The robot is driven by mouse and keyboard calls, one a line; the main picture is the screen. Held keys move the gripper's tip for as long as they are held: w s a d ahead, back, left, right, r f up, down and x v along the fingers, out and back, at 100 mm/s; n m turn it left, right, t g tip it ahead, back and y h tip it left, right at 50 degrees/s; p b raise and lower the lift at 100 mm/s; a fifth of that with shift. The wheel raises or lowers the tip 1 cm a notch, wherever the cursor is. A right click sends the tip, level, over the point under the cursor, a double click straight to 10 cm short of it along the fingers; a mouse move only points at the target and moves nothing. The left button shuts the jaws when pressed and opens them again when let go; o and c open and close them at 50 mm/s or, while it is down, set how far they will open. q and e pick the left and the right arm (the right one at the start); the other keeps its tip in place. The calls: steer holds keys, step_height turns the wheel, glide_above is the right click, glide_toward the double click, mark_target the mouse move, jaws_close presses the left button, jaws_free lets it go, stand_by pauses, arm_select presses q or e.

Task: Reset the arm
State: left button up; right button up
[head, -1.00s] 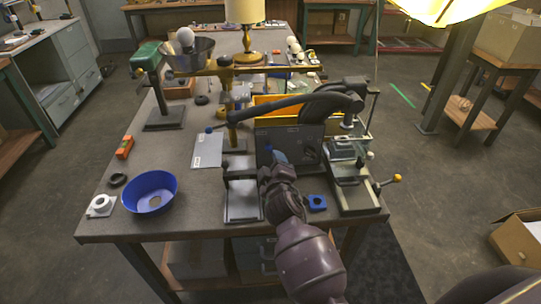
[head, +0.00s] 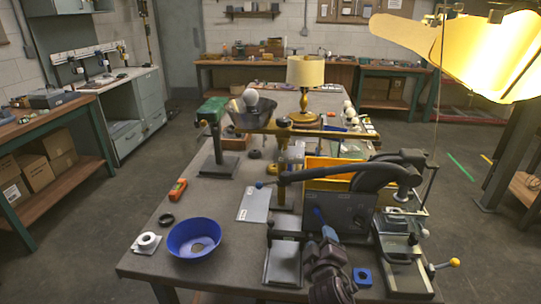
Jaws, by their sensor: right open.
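My right gripper (head: 323,243) is at the end of my dark arm (head: 332,280), which comes in from the bottom edge. It is over the front of the bench, in front of a dark upright panel (head: 348,212) and right of a press-like stand with a grey plate (head: 284,264). Its jaws are small and partly hidden by my wrist, and I see nothing held in them. It is open. My left gripper is not in view. A lamp with a cream shade (head: 305,72) and brass base stands at the back of the bench.
A blue bowl (head: 180,240), a white round part (head: 147,241) and an orange tool (head: 178,190) lie on the left of the bench (head: 225,277). A blue block (head: 362,276) is right of my wrist. A bulb (head: 251,97) sits in a metal bowl.

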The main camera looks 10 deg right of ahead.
steer(key=s+d+f+m+g+y, duration=0.1)
steer(key=s+d+f+m, duration=0.1)
steer(key=s+f, duration=0.3)
steer(key=s+d+f+m+g+y, duration=0.1)
steer(key=s+f, duration=0.4)
steer(key=s, duration=0.6)
steer(key=s+d+f+m+g+y, duration=0.1)
steer(key=s+d+f+m+g, duration=0.2)
steer(key=s, duration=0.6)
steer(key=shift+d+f+m, duration=0.8)
steer(key=shift+f+m, duration=0.15)
steer(key=shift+m, duration=0.05)
